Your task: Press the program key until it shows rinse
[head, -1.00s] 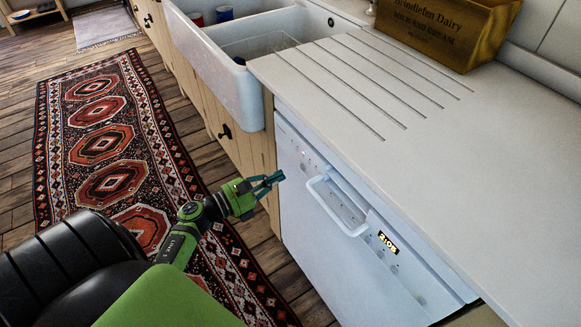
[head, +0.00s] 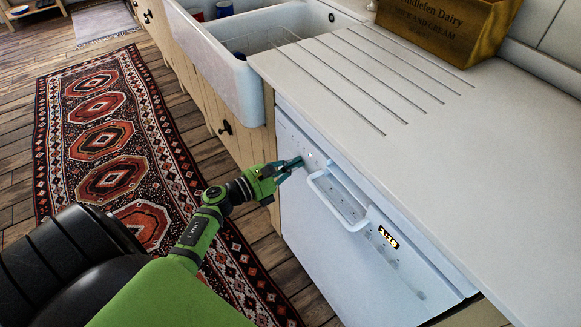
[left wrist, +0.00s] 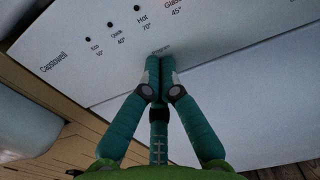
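The white dishwasher (head: 350,235) stands under the counter, its door closed. Its lit display (head: 388,237) shows a time, apparently 1:10, too small to read surely. In the left wrist view its panel (left wrist: 75,30) carries Eco, Quick, Hot and Glass labels with dark dots above those in full view; no rinse label is in that view. My left gripper (head: 297,162) is shut with its fingertips (left wrist: 160,62) at the panel, just below a small label that seems to read program. The key itself is hidden behind the fingertips; I cannot tell if they touch it. My right gripper is out of view.
The door handle (head: 338,203) sticks out right of my left gripper. The counter (head: 440,150) overhangs above, with a wooden crate (head: 440,25) at the back. The sink (head: 235,85) is to the left. A patterned rug (head: 115,178) lies on the floor.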

